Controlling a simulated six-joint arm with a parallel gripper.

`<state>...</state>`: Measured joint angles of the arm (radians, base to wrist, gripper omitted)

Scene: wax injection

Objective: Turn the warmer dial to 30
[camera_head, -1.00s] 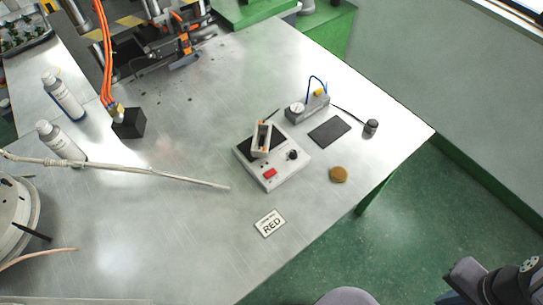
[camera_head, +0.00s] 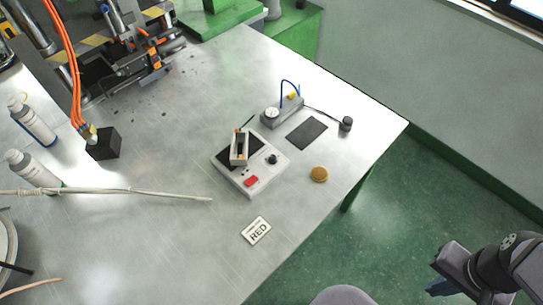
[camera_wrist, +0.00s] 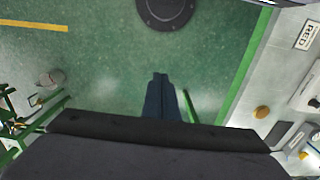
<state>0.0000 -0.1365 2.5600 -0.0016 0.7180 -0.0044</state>
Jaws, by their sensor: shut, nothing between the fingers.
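The warmer (camera_head: 262,181) is a white box with a dark top plate, lying on the metal table in the head view. Its black dial (camera_head: 272,159) is on the right side, beside a red switch (camera_head: 251,181). The dial's setting is too small to read. A small pale open-topped holder (camera_head: 239,147) rests on the plate. My gripper (camera_head: 432,288) is at the lower right of the head view, off the table and well away from the warmer. In the wrist view my gripper (camera_wrist: 160,76) is shut and empty above the green floor; the warmer (camera_wrist: 305,92) shows partly at the right edge.
A RED label card (camera_head: 256,230), a round tan disc (camera_head: 319,174), a dark pad (camera_head: 307,133) and a grey device with a gauge (camera_head: 283,110) lie around the warmer. A pale rod (camera_head: 120,193) reaches in from the left. The table's front middle is clear.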

